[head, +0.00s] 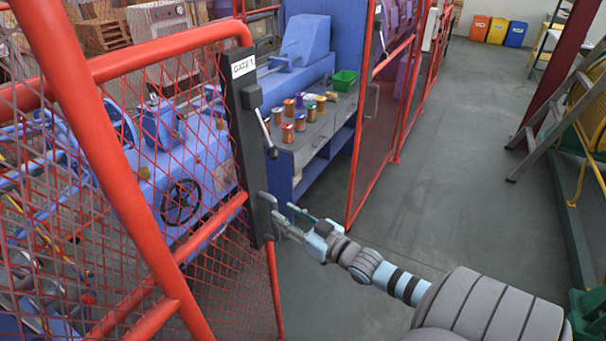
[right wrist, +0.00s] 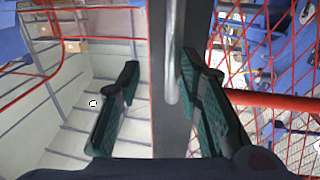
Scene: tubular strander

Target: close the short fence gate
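The gate (head: 100,70) has a red tube frame with red mesh and fills the left of the head view. Its free edge carries a dark upright plate (head: 246,130) with a "GATE 1" label, a lever and a grey pull handle (head: 266,203). A wide gap separates this edge from the red fence panel (head: 378,120) on the right. My right gripper (head: 284,213) is at the pull handle. In the right wrist view its open fingers (right wrist: 160,75) stand either side of the handle bar (right wrist: 174,75), apparently not clamped. My left gripper is out of view.
A blue workbench (head: 325,130) with colored spools and a green bin (head: 344,80) stands behind the gap. Blue machinery (head: 170,140) lies behind the gate mesh. A ladder (head: 560,110) stands at the right. The grey floor between fence and ladder is clear.

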